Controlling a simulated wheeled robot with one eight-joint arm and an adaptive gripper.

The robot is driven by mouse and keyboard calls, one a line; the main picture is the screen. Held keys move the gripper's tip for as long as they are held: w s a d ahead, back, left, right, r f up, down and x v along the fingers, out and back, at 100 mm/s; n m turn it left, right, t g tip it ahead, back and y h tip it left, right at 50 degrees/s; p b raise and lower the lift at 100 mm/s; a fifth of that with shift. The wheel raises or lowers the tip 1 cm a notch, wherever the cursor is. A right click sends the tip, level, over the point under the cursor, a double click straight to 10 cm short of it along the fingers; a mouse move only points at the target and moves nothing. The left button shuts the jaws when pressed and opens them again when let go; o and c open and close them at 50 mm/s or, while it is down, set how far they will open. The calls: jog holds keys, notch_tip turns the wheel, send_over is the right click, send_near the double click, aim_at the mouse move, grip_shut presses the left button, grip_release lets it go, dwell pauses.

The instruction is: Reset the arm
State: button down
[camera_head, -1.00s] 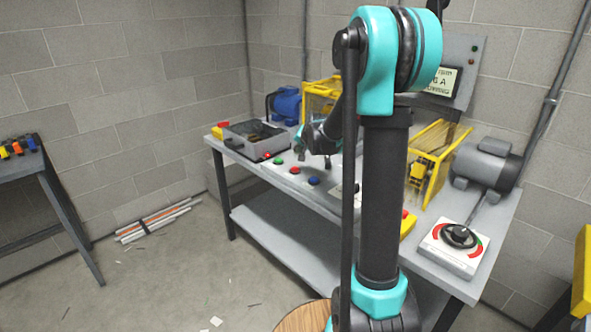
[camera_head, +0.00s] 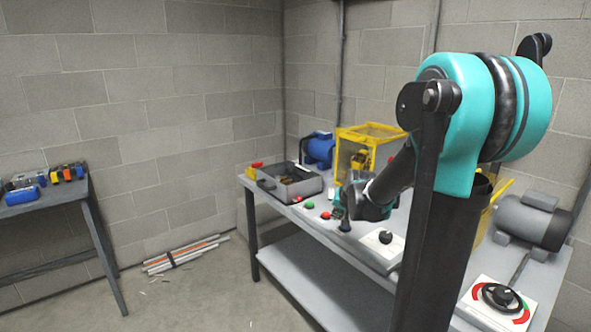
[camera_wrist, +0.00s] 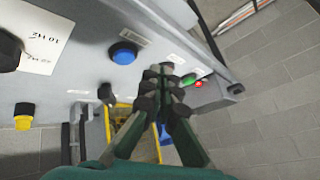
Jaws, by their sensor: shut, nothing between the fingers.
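My gripper (camera_head: 343,207) is low over the front of the grey workbench (camera_head: 330,258), beside a row of push buttons. In the wrist view its two dark fingers (camera_wrist: 165,78) are together and hold nothing. A blue button (camera_wrist: 123,53) lies just to the left of the fingertips in that view. A green button (camera_wrist: 188,79) and a red button (camera_wrist: 198,85) lie to their right. I cannot tell whether the fingers touch the bench. My teal and black arm covers part of the bench in the head view.
A grey motor (camera_head: 535,220) and a dial plate (camera_head: 497,303) sit at right.

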jog(key=s+f+n+g, duration=0.1)
jog(key=s+f, duration=0.2)
jog(key=s, duration=0.6)
jog(key=s+d+f+n+g+h, duration=0.1)
jog(key=s+f+n, duration=0.1)
jog(key=s, duration=0.8)
jog(key=s+d+f+n+g, duration=0.1)
jog(key=s+f, duration=0.3)
jog(key=s, duration=0.5)
jog(key=shift+s+d+f+n, duration=0.2)
jog(key=shift+s+d+n, duration=0.05)
jog(key=shift+s+n, duration=0.1)
